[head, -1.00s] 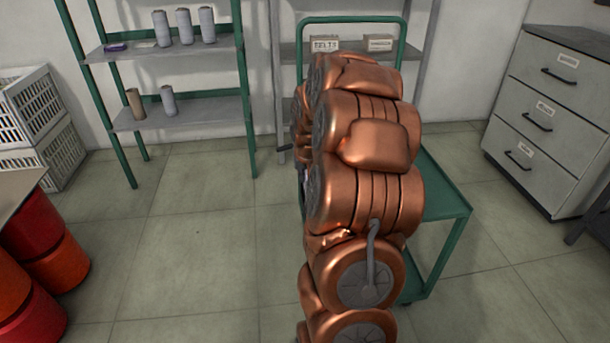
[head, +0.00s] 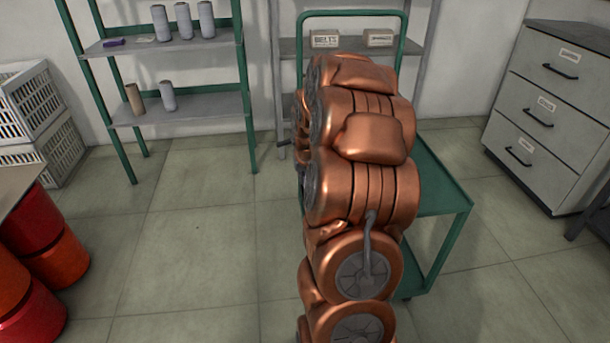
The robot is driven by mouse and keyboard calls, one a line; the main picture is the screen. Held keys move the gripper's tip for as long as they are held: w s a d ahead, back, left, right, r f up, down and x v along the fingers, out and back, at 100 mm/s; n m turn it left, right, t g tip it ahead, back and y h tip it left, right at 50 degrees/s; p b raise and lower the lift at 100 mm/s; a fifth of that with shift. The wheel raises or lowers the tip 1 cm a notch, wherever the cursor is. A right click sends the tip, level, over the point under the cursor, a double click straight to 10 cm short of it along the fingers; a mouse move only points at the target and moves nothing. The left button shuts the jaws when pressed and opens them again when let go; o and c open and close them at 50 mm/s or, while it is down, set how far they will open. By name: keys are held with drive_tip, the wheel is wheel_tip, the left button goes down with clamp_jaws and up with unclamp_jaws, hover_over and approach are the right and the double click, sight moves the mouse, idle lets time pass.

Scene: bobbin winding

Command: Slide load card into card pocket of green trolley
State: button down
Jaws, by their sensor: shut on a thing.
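The green trolley (head: 445,196) stands behind my copper-coloured arm. Its tall loop handle rises at the back, and part of its flat deck and a leg show on the right. My arm covers the trolley's middle and left side. My gripper is hidden behind my arm links, so its jaws do not show. The load card and the card pocket are also not visible. A small dark piece sticks out to the left of the far end of my arm; I cannot tell what it is.
A green-framed shelf (head: 185,116) with grey bobbins stands at the back left. Another shelf with two labelled boxes (head: 325,39) is behind the trolley. A drawer cabinet (head: 545,110) stands right, white crates (head: 32,105) and red drums (head: 40,225) left. Floor left of my arm is clear.

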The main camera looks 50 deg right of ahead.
drive_tip(key=shift+f, duration=0.85)
drive_tip(key=shift+f+b, duration=0.1)
drive_tip(key=shift+b, duration=0.2)
